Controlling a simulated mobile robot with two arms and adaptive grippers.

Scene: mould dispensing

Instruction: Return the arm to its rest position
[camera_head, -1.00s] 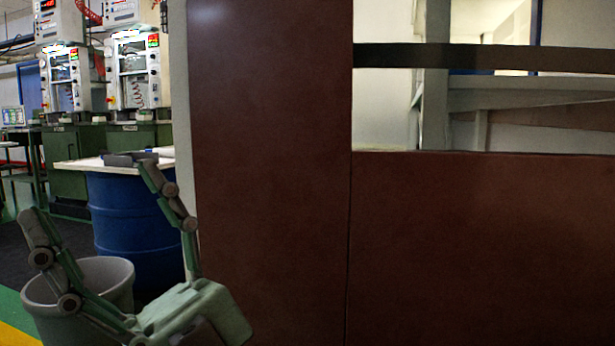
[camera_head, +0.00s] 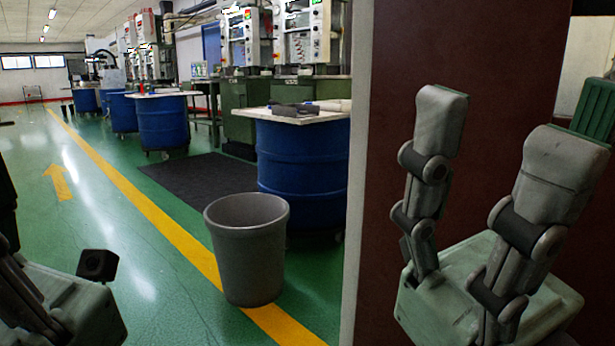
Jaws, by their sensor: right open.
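My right gripper (camera_head: 499,128) is at the right of the head view, in front of the brown panel. Its two grey fingers point upward, stand well apart and have nothing between them. My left gripper (camera_head: 62,305) shows only in part at the lower left edge. Its fingers are cut off by the frame, so its opening is unclear.
A grey bin (camera_head: 247,255) stands on the green floor by the yellow line. Behind it is a blue drum table (camera_head: 303,175) with a dark item on top. The brown panel (camera_head: 395,75) blocks the right side. The aisle at left is open.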

